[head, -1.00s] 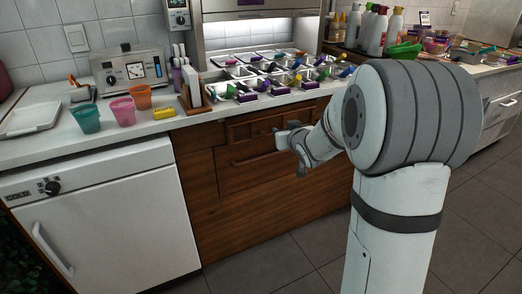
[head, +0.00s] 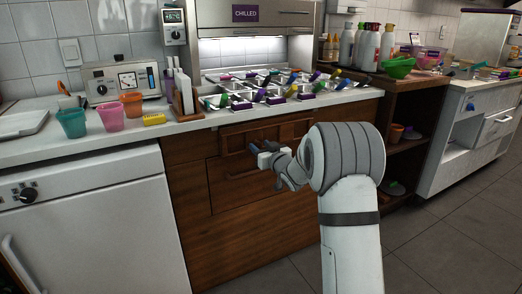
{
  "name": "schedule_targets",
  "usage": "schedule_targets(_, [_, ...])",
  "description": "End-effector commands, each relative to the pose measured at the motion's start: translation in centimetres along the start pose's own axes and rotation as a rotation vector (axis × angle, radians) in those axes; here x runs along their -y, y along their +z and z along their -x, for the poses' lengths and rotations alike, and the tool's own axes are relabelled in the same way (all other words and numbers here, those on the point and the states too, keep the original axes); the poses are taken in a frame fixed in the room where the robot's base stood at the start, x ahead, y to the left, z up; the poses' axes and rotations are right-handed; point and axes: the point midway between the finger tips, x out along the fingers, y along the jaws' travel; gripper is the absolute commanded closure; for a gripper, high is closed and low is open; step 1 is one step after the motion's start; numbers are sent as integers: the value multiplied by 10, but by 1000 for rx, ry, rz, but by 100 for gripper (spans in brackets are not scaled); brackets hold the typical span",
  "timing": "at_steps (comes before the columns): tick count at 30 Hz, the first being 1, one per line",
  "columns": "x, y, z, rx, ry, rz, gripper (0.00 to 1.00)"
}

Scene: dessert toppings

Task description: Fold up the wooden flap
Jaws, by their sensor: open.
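The dark brown wooden front under the counter carries a framed panel (head: 233,140) just below the worktop. Below it is a larger wooden panel (head: 232,195) with a bar-shaped handle strip along its upper part; this looks like the hanging flap, but I cannot tell for sure which panel it is. My gripper (head: 262,153) is open and empty in front of the wooden front, near the lower edge of the framed panel. I cannot tell whether it touches the wood. My wrist and arm hide the right part of both panels.
Above, the white worktop (head: 190,124) holds metal topping trays (head: 275,90) with coloured scoops, and coloured cups (head: 110,117). A white appliance (head: 95,210) stands left. Open wooden shelves (head: 405,150) stand right. Grey floor (head: 440,240) is clear at right.

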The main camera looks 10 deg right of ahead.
Motion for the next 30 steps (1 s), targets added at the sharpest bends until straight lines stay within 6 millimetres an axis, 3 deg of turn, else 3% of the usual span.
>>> schedule_targets(10, [0,0,-5,1,1,-1,58])
schedule_targets(25, [-1,0,-4,1,2,-1,99])
schedule_targets(30, [-1,0,-4,1,2,-1,100])
